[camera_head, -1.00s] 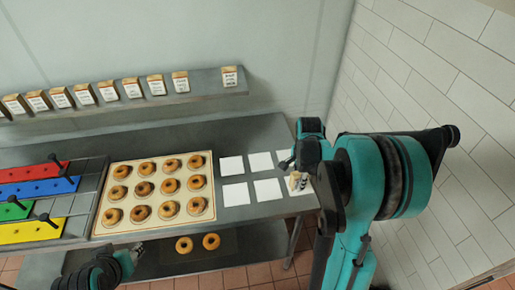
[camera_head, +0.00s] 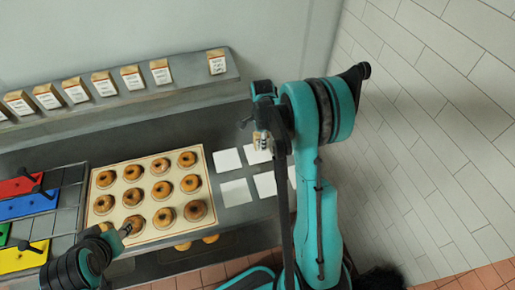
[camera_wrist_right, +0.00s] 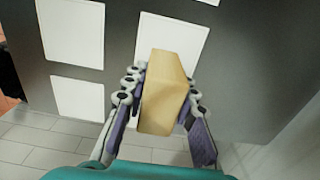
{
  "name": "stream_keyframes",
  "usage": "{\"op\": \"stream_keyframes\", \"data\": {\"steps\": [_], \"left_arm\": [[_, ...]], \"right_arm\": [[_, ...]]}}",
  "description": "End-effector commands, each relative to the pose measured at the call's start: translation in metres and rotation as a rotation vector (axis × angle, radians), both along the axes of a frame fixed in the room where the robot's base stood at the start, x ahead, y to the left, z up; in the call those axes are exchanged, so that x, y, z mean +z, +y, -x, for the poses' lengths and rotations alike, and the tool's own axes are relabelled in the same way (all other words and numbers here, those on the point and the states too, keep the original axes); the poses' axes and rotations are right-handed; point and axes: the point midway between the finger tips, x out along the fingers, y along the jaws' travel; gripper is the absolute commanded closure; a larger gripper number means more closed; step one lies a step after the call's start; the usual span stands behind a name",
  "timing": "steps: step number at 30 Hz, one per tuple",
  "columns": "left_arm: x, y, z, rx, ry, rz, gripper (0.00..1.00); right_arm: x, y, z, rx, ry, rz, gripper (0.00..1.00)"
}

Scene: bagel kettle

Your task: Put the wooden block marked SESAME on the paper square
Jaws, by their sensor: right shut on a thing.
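My right gripper (camera_head: 263,135) is shut on a plain tan wooden block (camera_wrist_right: 163,90), seen between its fingers in the right wrist view. No marking shows on the block's visible faces, so I cannot read its name. In the head view the gripper is above the right part of the counter, over the back-row paper squares. White paper squares lie there in two rows, including one at the back (camera_head: 228,160) and one in front (camera_head: 235,192). In the wrist view the block overlaps one square (camera_wrist_right: 150,35); contact with it is unclear. My left gripper (camera_head: 125,230) is low at left; its jaws are unclear.
A tray of bagels (camera_head: 120,212) lies left of the squares. Labelled blocks stand on the wall shelf (camera_head: 190,93), with a gap before the last block (camera_head: 216,62). Coloured boards (camera_head: 40,207) lie at far left. A tiled wall (camera_head: 430,130) rises on the right.

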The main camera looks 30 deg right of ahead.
Motion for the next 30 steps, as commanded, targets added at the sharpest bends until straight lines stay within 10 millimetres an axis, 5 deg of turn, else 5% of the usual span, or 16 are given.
{"op": "stream_keyframes", "data": {"steps": [15, 26, 27, 30], "left_arm": [[-0.013, 0.0, 0.0, 0.0, 0.0, 0.0, 0.6], [-0.016, 0.0, 0.0, 0.0, 0.0, 0.0, 0.6], [-0.016, 0.0, 0.0, 0.0, 0.0, 0.0, 0.6], [-0.015, 0.0, 0.0, 0.0, 0.0, 0.0, 0.6]], "right_arm": [[-0.049, 0.007, -0.014, 0.0, 0.0, 0.0, 1.0], [-0.053, 0.007, -0.014, 0.0, 0.0, 0.0, 1.0], [-0.054, 0.007, -0.014, 0.0, 0.0, 0.0, 0.71], [-0.053, 0.007, -0.014, 0.0, 0.0, 0.0, 0.53]]}}
